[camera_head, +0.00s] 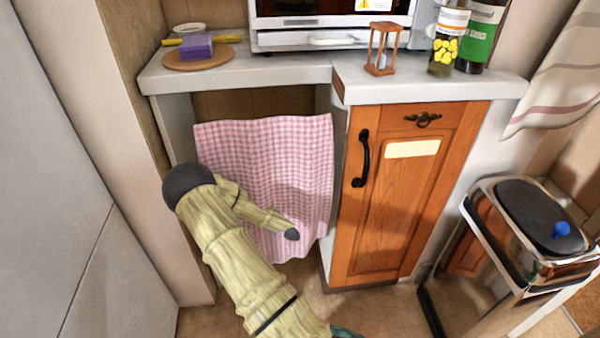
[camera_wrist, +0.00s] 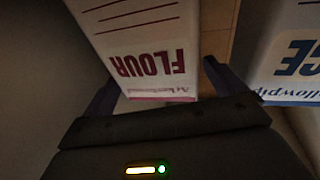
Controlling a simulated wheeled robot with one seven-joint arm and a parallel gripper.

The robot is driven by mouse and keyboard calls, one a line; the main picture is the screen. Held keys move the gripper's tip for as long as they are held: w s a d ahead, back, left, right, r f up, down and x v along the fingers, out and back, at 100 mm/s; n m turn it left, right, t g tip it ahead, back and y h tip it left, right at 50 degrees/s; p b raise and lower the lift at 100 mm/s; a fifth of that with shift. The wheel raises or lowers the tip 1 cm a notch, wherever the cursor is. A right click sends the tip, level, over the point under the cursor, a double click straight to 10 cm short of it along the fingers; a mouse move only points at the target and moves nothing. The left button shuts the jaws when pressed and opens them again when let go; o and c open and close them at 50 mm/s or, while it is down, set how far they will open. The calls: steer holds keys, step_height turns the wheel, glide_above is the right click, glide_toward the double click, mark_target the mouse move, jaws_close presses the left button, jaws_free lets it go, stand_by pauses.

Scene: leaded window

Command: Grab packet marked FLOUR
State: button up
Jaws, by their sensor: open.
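The packet marked FLOUR (camera_wrist: 150,62) is in the wrist view, upper middle. It is white with dark red lettering that reads upside down and a red band along its edge. My gripper (camera_wrist: 162,84) is open, with one dark finger to the left of the packet's near end and the other to its right. The packet's near end lies in the gap between them. I cannot tell whether either finger touches it. In the head view neither the packet nor my gripper can be made out; my arm reaches in front of the pink checked cloth (camera_head: 270,165).
A second white packet (camera_wrist: 297,60) with blue letters, partly cut off, stands close to the right finger. The cloth hangs below the counter (camera_head: 270,72), left of a wooden cabinet door (camera_head: 385,210). A bin (camera_head: 540,220) stands at the right. The wrist view is dim.

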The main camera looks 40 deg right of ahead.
mark_target(300, 159)
steer(key=shift+c, duration=0.3)
steer(key=c, duration=0.9)
steer(key=shift+c, duration=0.2)
steer(key=shift+r, duration=0.15)
steer(key=shift+r+p, duration=0.5)
steer(key=shift+r, duration=0.1)
step_height(300, 159, up, 2)
steer(key=shift+r+p, duration=0.15)
steer(key=shift+p, duration=0.55)
steer(key=r+p+v, duration=0.1)
steer(key=v, duration=0.4)
steer(key=p+v, duration=0.2)
steer(key=v, duration=0.3)
steer(key=r+p+v, duration=0.1)
steer(key=v, duration=0.4)
steer(key=shift+s+a+r, duration=0.2)
steer(key=shift+s+r, duration=0.1)
steer(key=shift+r, duration=0.05)
steer(key=shift+c, duration=0.8)
steer(key=shift+p+v, duration=1.35)
steer(key=shift+p, duration=0.45)
